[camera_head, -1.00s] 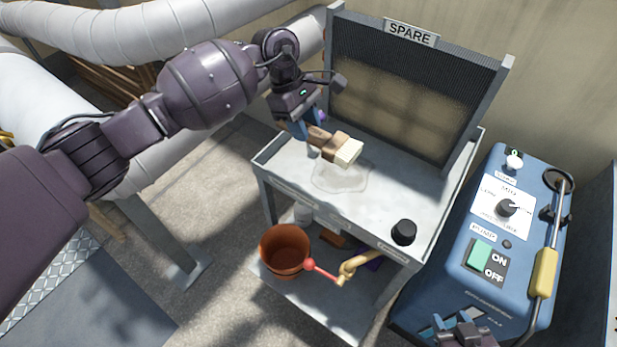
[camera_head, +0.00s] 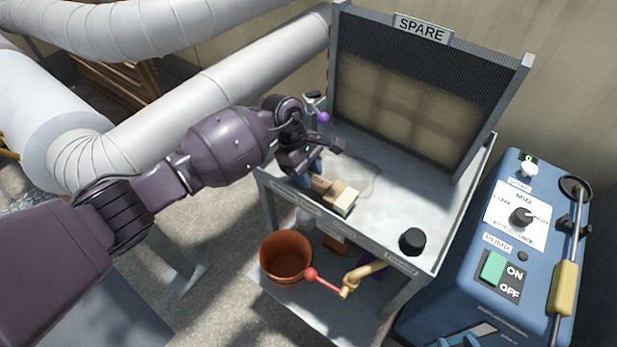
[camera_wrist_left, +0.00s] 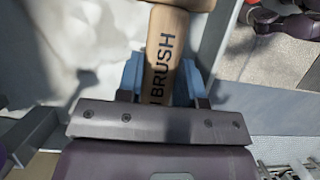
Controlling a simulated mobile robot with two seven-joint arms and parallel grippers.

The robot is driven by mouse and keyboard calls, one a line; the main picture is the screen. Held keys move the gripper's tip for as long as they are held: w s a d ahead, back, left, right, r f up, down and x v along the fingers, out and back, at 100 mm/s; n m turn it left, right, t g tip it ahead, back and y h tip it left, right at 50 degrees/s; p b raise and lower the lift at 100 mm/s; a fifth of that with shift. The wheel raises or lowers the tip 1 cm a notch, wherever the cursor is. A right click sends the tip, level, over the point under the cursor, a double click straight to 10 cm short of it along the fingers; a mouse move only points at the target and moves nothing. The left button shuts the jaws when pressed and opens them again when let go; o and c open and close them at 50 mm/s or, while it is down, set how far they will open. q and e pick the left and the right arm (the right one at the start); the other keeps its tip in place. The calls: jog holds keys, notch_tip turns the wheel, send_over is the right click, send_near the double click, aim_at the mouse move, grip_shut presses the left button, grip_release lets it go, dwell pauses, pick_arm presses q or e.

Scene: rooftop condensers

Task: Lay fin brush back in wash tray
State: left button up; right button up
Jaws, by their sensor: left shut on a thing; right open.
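The fin brush (camera_head: 342,200) has a wooden handle and pale bristles. My left gripper (camera_head: 312,180) is shut on its handle, holding it near the front left edge of the grey wash tray (camera_head: 385,219), bristles toward the right. I cannot tell whether the brush touches the tray. In the left wrist view the brush handle (camera_wrist_left: 166,50), lettered BRUSH, lies between the blue fingers of my left gripper (camera_wrist_left: 160,80). A wet patch shows on the tray behind the brush. My right gripper is not clearly visible.
A SPARE coil panel (camera_head: 415,100) stands along the tray's back. A black knob-like object (camera_head: 412,241) sits at its front right. An orange bucket (camera_head: 285,258) and a red-ended tool (camera_head: 328,283) are below. A blue pump unit (camera_head: 500,270) stands right.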

pick_arm(q)
notch_tip(320, 180, down, 2)
jog(key=shift+f, duration=0.15)
jog(key=o, duration=0.9)
jog(key=shift+c, duration=0.2)
jog(key=shift+w+a+r, duration=0.1)
jog(key=shift+w+r, duration=0.05)
jog(key=shift+r, duration=0.35)
jog(key=p+v, duration=0.1)
jog(key=v, duration=1)
jog(key=shift+r, duration=0.1)
